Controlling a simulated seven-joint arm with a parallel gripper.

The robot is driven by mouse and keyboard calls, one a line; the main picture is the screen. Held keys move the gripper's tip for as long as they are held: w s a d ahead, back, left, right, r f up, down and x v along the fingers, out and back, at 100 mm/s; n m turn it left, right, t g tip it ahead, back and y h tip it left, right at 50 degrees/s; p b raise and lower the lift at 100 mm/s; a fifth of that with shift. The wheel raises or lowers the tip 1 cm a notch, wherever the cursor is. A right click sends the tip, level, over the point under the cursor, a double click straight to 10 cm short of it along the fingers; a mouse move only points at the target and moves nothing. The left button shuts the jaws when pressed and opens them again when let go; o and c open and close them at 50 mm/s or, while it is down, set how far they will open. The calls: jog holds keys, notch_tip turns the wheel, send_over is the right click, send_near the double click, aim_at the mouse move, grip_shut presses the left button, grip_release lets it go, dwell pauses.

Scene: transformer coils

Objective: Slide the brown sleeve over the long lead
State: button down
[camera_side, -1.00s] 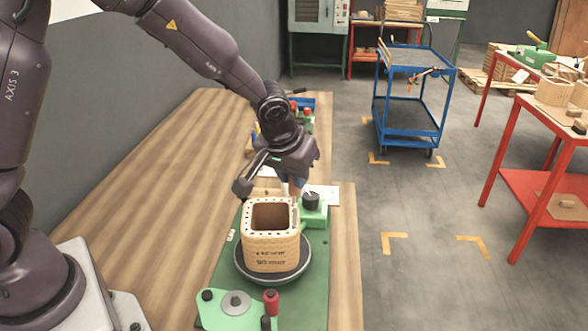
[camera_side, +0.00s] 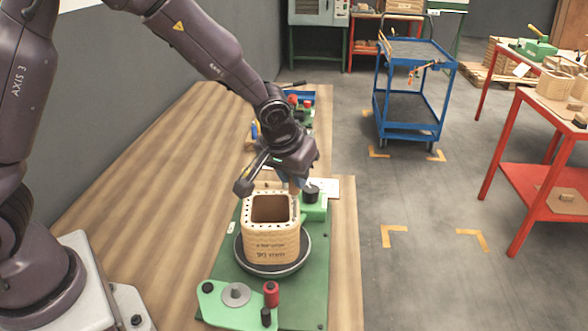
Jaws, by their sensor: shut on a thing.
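The coil (camera_side: 270,243), a tan square hollow block with printed text on its front, stands upright on a dark round turntable (camera_side: 273,270). My gripper (camera_side: 293,187) is just above and behind the coil's far right corner, pointing down. Its fingers are mostly hidden by the wrist and are small in this view. It is shut on a small brownish thing, which looks like the brown sleeve (camera_side: 294,188). The long lead cannot be made out; I cannot tell whether the sleeve is around it or beside it.
A green base plate (camera_side: 313,275) carries the turntable, with a red-handled fixture (camera_side: 271,294) in front and a green block with a black knob (camera_side: 312,194) behind. Bare wooden bench (camera_side: 150,190) lies to the left. A blue trolley (camera_side: 410,95) stands apart on the floor.

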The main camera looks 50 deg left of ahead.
jog(key=c, duration=0.5)
grip_release()
jog(key=shift+r, duration=0.1)
jog(key=shift+r, duration=3.9)
